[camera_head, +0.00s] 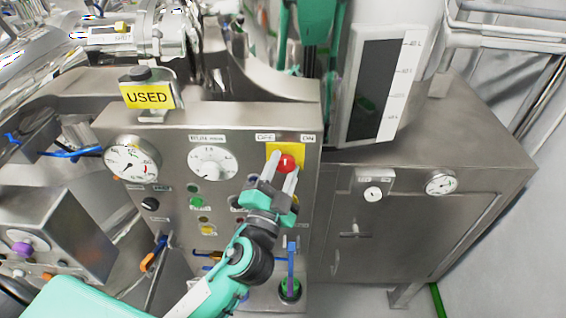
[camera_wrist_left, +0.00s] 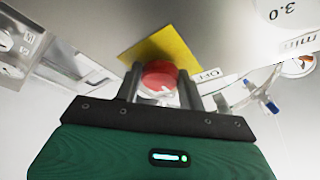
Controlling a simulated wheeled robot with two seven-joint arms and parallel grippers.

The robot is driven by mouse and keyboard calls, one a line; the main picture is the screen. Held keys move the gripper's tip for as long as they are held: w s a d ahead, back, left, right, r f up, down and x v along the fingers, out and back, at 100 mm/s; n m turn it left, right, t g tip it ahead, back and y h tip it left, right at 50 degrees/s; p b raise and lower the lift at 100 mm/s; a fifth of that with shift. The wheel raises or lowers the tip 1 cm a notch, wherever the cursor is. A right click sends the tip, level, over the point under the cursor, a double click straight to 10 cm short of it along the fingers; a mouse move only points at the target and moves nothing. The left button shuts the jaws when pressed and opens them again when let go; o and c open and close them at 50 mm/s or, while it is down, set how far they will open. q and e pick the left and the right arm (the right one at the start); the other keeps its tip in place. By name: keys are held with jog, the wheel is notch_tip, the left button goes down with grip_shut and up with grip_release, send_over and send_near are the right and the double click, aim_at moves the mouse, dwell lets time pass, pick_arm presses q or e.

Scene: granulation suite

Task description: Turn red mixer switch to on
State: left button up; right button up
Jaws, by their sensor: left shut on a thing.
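The red mixer switch (camera_head: 287,163) is a round red knob on a yellow square plate near the top right of the steel control panel. OFF and ON labels sit above the plate. My left gripper (camera_head: 281,168) reaches up from below, with one finger on each side of the knob, shut on it. In the left wrist view, the red knob (camera_wrist_left: 159,75) sits between the two fingers, with the yellow plate (camera_wrist_left: 150,52) behind it. A small white mark shows on the knob; its exact direction is hard to read. My right gripper is not in view.
The steel control panel (camera_head: 235,125) carries a gauge (camera_head: 131,158), a white dial (camera_head: 212,163) and several small buttons below. A yellow USED sign (camera_head: 147,95) stands on top. A steel cabinet (camera_head: 420,190) stands to the right.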

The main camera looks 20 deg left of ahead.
pick_arm(q)
jog(key=m, duration=0.2)
jog(key=m+h+p, duration=0.1)
jog(key=shift+r+g, duration=0.25)
jog(key=shift+g, duration=0.15)
jog(key=m+g, duration=0.1)
jog(key=m, duration=0.2)
jog(key=m+g, duration=0.1)
jog(key=m, duration=0.2)
jog(key=shift+a+h, duration=0.1)
jog(key=shift+h, duration=0.3)
jog(key=shift+m, duration=0.3)
jog(key=o, duration=1)
jog(key=shift+c, duration=0.2)
